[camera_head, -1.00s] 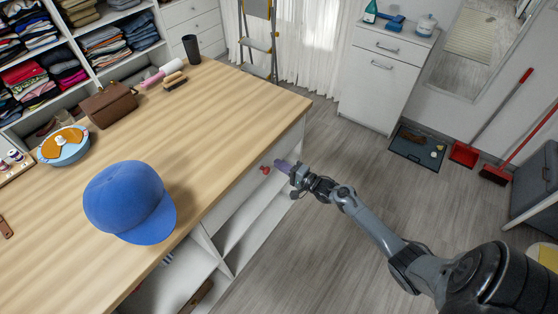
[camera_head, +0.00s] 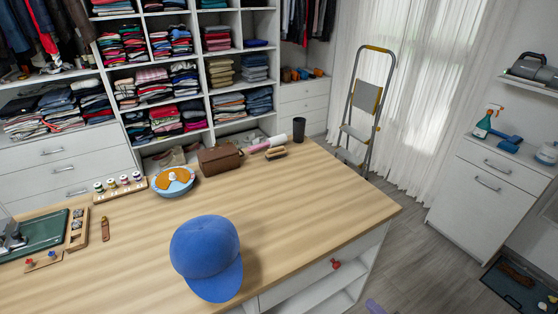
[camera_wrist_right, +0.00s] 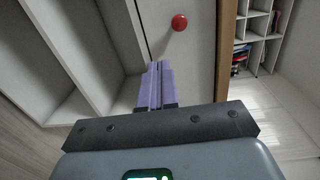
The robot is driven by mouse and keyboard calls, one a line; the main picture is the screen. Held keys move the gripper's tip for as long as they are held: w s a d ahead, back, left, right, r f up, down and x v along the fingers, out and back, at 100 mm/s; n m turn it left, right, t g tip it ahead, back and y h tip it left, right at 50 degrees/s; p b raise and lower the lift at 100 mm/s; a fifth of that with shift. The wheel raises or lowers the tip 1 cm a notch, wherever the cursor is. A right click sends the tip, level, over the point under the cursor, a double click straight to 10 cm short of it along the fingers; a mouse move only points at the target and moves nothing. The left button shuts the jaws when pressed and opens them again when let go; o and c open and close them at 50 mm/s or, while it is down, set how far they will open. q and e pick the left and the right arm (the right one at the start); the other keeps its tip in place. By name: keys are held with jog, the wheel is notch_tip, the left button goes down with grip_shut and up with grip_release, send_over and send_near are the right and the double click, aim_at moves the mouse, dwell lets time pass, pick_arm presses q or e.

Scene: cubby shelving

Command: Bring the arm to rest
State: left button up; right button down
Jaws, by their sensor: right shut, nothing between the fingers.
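My right gripper shows only as a purple fingertip (camera_head: 374,307) at the bottom edge of the head view. In the right wrist view its two purple fingers (camera_wrist_right: 160,85) are together, with nothing between them. They are in front of the island's white side and apart from the red knob (camera_wrist_right: 179,22). The head view shows that red knob (camera_head: 335,264) on the drawer front (camera_head: 300,282) under the wooden top. The rest of the right arm is out of the head view. My left gripper is not in view.
The wooden tabletop (camera_head: 310,205) carries a blue cap (camera_head: 206,255), a brown bag (camera_head: 220,158) and a blue bowl (camera_head: 174,184). A stepladder (camera_head: 366,105) stands by the curtain. Grey floor (camera_head: 415,270) lies clear between the island and the white cabinet (camera_head: 490,185).

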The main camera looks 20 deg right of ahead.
jog(key=s+a+r+n+g, duration=0.1)
jog(key=a+r+n+g, duration=0.25)
jog(key=a, duration=0.75)
jog(key=s+a+r+n+g, duration=0.2)
jog(key=a+n, duration=0.2)
jog(key=a, duration=0.8)
jog(key=s+r+n+g+h, duration=0.2)
jog(key=s+r+n+g, duration=0.3)
jog(key=s+n+g, duration=0.5)
notch_tip(320, 180, up, 35)
jog(key=s+n+t+p, duration=0.1)
jog(key=s+t+p, duration=0.1)
jog(key=p, duration=3.3)
jog(key=shift+a+r, duration=0.2)
jog(key=shift+a, duration=0.05)
